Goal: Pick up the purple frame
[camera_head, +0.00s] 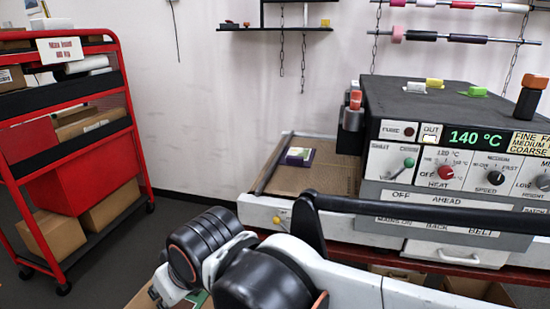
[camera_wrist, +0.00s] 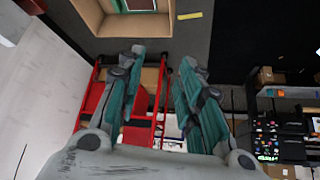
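A small purple frame (camera_head: 293,159) with a pale top and a yellow-green edge lies on the brown bed (camera_head: 328,178) at the left end of the laminating machine. My gripper (camera_wrist: 161,58) shows in the wrist view with two teal fingers spread apart and nothing between them. The wrist view does not show the purple frame. In the head view my dark and white arm fills the lower middle, below and apart from the frame, and my gripper cannot be made out there.
The machine body (camera_head: 400,104) with its knobs stands right of the bed, and a black bar (camera_head: 430,213) crosses its front. A red shelf cart (camera_head: 137,143) with boxes stands at left. A wall shelf (camera_head: 275,29) hangs above. Floor between cart and machine is clear.

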